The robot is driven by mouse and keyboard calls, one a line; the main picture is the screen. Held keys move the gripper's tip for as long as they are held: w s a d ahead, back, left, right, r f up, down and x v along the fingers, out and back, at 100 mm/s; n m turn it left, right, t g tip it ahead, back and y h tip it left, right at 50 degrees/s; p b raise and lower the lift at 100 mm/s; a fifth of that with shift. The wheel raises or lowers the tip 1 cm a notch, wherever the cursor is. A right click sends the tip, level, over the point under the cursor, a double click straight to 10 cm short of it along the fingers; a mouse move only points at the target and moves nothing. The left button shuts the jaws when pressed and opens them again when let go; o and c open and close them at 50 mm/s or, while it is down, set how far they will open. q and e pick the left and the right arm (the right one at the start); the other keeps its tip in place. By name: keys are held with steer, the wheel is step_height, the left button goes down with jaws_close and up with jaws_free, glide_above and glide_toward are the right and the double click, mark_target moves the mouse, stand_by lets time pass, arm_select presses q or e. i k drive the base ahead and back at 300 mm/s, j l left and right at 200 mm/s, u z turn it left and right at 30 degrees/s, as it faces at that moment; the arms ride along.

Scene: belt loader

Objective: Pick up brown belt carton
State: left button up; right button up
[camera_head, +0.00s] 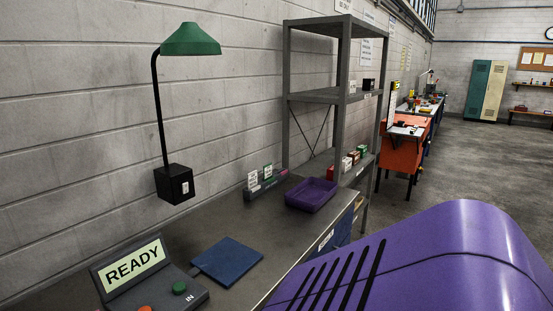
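No brown belt carton can be made out in the head view. Neither of my grippers is in view. A dark grey workbench (245,224) runs along the wall. On it are a blue mat (228,261), a purple tray (311,195) that looks empty, and a control box with a READY display (134,264). The control box has a green button (180,288) and a partly cut-off orange one.
A large purple rounded surface with dark slots (440,262) hides the lower right. A green lamp (191,40) overhangs the bench. A grey shelf rack (336,96) with small boxes and an orange cart (402,150) stand beyond. Open floor (470,165) lies at the right.

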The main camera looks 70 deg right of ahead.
mark_target(355, 154)
steer(key=z, duration=2.8)
steer(key=i+l+z, duration=0.2)
steer(key=i, duration=0.25)
steer(key=i+z, duration=0.2)
steer(key=i, duration=0.2)
steer(key=i+z, duration=0.15)
steer(key=i, duration=3.15)
